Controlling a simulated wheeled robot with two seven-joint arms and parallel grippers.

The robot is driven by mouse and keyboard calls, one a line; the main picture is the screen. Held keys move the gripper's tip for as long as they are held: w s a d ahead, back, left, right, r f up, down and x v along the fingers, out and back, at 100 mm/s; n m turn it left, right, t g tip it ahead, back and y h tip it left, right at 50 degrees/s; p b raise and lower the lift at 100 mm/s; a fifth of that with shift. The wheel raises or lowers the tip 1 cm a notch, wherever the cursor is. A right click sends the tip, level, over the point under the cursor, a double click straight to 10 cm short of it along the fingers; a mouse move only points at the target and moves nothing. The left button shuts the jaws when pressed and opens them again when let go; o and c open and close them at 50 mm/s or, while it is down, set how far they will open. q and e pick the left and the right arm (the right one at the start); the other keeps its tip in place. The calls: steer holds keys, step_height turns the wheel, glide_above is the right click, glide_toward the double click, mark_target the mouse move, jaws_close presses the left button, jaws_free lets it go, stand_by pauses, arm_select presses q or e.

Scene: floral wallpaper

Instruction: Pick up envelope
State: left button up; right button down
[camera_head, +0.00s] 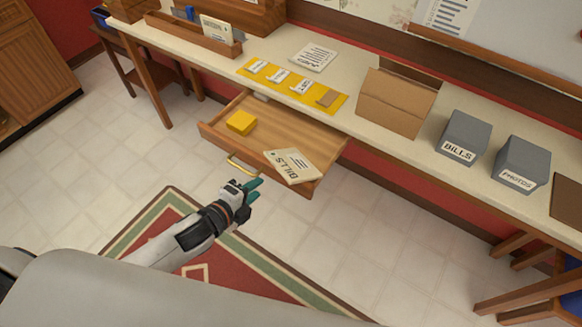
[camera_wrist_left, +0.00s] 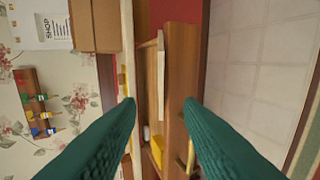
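A cream envelope marked BILLS (camera_head: 292,165) lies in the open wooden drawer (camera_head: 277,127), at its right end, close to the front edge. In the left wrist view the envelope shows edge-on as a pale strip (camera_wrist_left: 161,75), between the finger directions. My left gripper (camera_head: 254,187) is in front of the drawer, to the lower left of the envelope and apart from it. Its green fingers (camera_wrist_left: 160,102) are spread with nothing between them. My right gripper is not in view.
A yellow block (camera_head: 241,122) sits in the drawer's left part. The drawer's handle (camera_head: 242,165) sticks out in front. On the desk stand a cardboard box (camera_head: 394,105), a grey BILLS box (camera_head: 463,137), a PHOTOS box (camera_head: 522,164) and a letter holder (camera_head: 190,36). The floor before the drawer is free.

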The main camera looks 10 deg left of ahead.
arm_select(q)
glide_toward(279, 171)
steer(key=w, duration=0.2)
steer(key=x, duration=0.4)
steer(key=p+x, duration=0.1)
steer(key=x, duration=0.1)
steer(key=shift+d+f, duration=0.3)
steer(key=shift+f, duration=0.25)
jaws_close()
